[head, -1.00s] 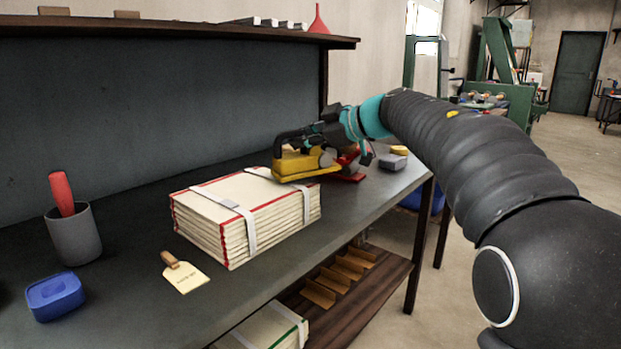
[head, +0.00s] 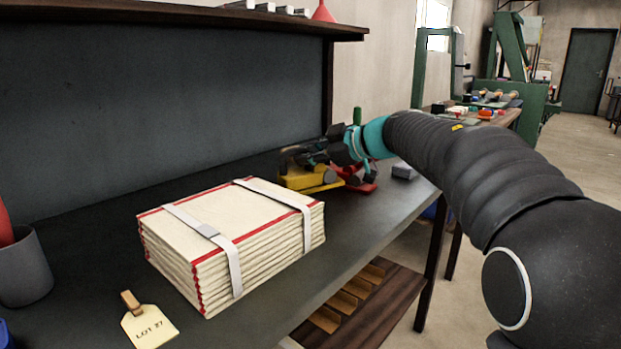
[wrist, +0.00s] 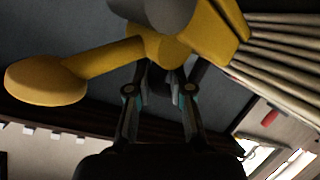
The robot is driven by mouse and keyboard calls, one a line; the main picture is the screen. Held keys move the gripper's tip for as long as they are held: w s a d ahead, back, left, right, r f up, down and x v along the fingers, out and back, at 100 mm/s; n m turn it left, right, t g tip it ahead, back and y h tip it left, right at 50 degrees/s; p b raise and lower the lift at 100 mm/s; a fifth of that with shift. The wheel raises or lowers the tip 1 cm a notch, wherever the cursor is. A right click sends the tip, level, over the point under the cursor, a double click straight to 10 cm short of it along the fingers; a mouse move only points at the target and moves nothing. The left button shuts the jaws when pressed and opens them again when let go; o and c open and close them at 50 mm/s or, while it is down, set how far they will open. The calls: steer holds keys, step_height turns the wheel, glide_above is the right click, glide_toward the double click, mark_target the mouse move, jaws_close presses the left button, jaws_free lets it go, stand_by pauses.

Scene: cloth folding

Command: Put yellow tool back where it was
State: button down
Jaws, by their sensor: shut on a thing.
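The yellow tool (head: 308,180) is at the back of the workbench, just behind the strapped stack of cloth, in the head view. My gripper (head: 312,158) is shut on it from above and partly hides it. In the wrist view the yellow tool (wrist: 195,40) fills the upper part, with a rounded end at the left, and my gripper's fingers (wrist: 160,88) close on its middle. I cannot tell whether the tool touches the bench. A red tool (head: 355,178) stands right beside it, on the right.
The folded cloth stack (head: 235,235) with white straps lies in front of the tool; its layers also show in the wrist view (wrist: 285,50). A grey block (head: 403,171) sits near the bench's right end. A LOT 27 tag (head: 150,325) and grey cup (head: 24,270) are at the left.

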mark_target(310, 171)
steer(key=shift+f+b, duration=0.55)
steer(key=shift+f, duration=1.4)
steer(key=c, duration=1.1)
jaws_free()
steer(key=shift+f, duration=0.1)
steer(key=shift+o, duration=0.2)
steer(key=shift+d, duration=0.1)
steer(key=v, duration=1.2)
steer(key=shift+p, duration=0.4)
